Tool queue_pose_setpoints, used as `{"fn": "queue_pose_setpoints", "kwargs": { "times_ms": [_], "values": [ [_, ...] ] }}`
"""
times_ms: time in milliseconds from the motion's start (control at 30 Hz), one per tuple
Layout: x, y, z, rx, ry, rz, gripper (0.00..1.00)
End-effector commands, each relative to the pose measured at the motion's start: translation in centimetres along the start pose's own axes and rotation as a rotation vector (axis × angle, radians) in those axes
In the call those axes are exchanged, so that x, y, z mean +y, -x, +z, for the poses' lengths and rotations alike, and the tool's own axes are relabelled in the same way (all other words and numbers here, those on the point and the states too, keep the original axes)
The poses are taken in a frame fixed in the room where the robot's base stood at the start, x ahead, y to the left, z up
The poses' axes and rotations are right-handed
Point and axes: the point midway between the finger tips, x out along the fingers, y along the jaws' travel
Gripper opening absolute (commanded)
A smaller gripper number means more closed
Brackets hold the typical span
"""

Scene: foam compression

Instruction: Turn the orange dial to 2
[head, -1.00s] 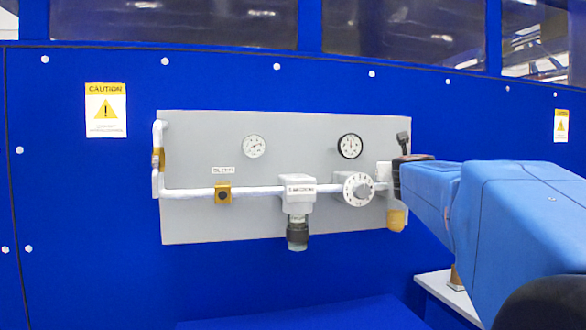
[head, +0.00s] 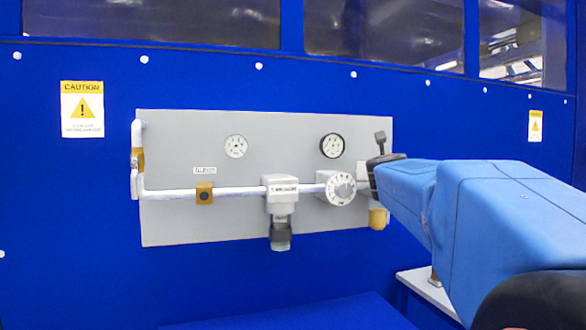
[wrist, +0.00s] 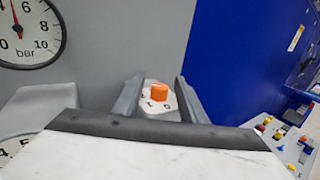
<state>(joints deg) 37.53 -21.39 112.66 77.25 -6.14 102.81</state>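The orange dial (wrist: 159,91) shows in the wrist view on a pale grey plate with dark markings, of which a 1 and a 0 can be read. My gripper (wrist: 159,82) is open, with one dark grey finger to the left and one to the right of the dial. Gaps show between the dial and both fingers; whether they are level with it in depth I cannot tell. In the head view, my gripper (head: 374,175) is at the right end of the grey panel (head: 200,225) and the orange dial is hidden.
A white pipe (head: 235,192) crosses the panel, with a white round knob (head: 341,188) left of my gripper. A black lever (head: 380,138) stands just above it. A pressure gauge (wrist: 28,30) is at upper left in the wrist view. Table items (wrist: 285,140) lie at lower right.

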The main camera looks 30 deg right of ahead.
Motion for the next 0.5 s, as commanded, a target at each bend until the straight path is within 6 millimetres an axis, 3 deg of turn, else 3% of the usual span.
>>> {"fn": "queue_pose_setpoints", "kwargs": {
  "times_ms": [267, 500],
  "values": [
    [0.0, 0.4, 0.0, 0.0, -0.001, 0.0, 0.38],
    [0.0, 2.6, 0.0, -0.001, -0.002, 0.001, 0.38]
  ]
}}
